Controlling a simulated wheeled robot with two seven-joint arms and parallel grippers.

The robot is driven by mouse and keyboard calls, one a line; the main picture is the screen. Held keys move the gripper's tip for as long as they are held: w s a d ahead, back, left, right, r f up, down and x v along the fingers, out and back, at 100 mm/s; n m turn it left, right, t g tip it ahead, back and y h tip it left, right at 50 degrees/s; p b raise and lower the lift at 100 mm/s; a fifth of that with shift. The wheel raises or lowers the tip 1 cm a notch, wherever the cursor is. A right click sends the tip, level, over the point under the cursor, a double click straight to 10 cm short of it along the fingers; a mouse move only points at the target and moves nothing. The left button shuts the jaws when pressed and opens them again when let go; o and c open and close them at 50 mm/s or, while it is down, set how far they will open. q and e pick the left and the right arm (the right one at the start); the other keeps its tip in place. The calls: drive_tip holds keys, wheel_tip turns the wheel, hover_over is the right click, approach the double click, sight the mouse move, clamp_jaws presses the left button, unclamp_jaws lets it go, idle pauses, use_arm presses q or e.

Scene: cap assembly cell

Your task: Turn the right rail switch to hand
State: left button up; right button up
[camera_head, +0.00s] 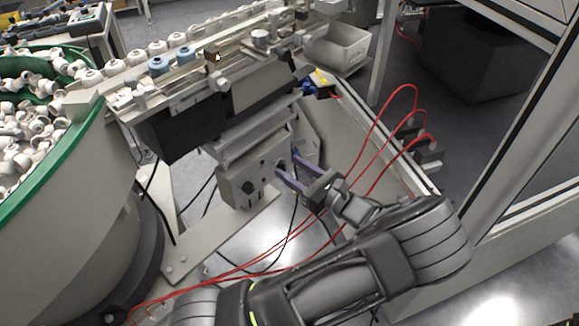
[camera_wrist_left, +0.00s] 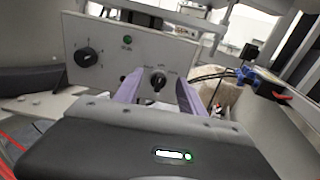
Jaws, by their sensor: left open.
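The right rail switch (camera_wrist_left: 157,79) is a small black knob on a grey control box, at the right of its front panel (camera_wrist_left: 110,50) in the left wrist view. Small lettering above it is too small to read, and I cannot tell its exact setting. My left gripper (camera_head: 289,164) is open, its two purple fingers pointing at the panel. In the left wrist view the fingers stand on either side of the switch; whether they touch it I cannot tell. In the head view the fingers partly cover the switch. My right gripper is not in view.
A second black knob (camera_wrist_left: 86,57) and a green light (camera_wrist_left: 127,39) share the panel. Red cables (camera_head: 372,140) loop close to my left arm. The rail (camera_head: 185,85) runs above the box. A bowl of white caps (camera_head: 30,115) stands at the left.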

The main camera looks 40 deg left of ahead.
use_arm(q)
drive_tip(key=shift+a, duration=0.55)
clamp_jaws()
